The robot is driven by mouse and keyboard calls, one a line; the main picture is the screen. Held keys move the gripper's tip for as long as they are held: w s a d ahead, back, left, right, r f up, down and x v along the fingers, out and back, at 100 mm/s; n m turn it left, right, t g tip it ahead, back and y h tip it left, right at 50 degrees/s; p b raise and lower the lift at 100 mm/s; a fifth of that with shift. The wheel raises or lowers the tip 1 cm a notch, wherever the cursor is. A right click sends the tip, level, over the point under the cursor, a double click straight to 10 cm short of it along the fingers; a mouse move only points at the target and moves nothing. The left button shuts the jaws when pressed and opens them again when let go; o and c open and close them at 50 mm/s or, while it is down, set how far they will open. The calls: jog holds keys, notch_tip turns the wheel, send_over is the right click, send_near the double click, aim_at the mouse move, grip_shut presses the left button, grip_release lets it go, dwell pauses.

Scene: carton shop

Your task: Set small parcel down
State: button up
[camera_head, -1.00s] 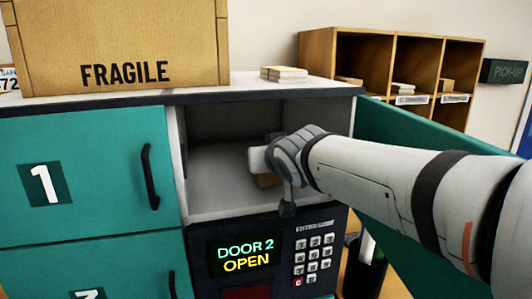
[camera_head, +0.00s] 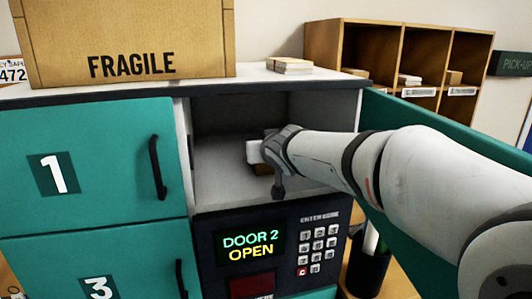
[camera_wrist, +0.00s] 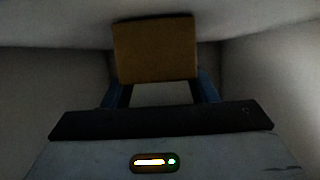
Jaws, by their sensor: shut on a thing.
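My gripper (camera_head: 258,152) is inside the open locker compartment (camera_head: 225,180), the one above the keypad. The wrist view shows a small brown parcel (camera_wrist: 155,48) between its two blue fingers (camera_wrist: 158,92), which are shut on it. I cannot tell whether the parcel touches the compartment floor.
The teal door (camera_head: 430,130) stands open to the right, behind my arm. The keypad panel (camera_head: 265,250) reads "DOOR 2 OPEN". A FRAGILE carton (camera_head: 130,45) and a stack of envelopes (camera_head: 290,66) sit on top. Wooden pigeonholes (camera_head: 400,55) stand behind. The compartment floor left of my gripper is clear.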

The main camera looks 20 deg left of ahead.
jog(key=shift+f, duration=0.15)
jog(key=o, duration=1.1)
jog(key=shift+o, duration=0.2)
jog(key=shift+r, duration=0.3)
jog(key=v, duration=1.1)
jog(key=shift+s+d+b, duration=0.2)
jog(key=shift+s+b, duration=0.2)
jog(key=shift+b, duration=0.05)
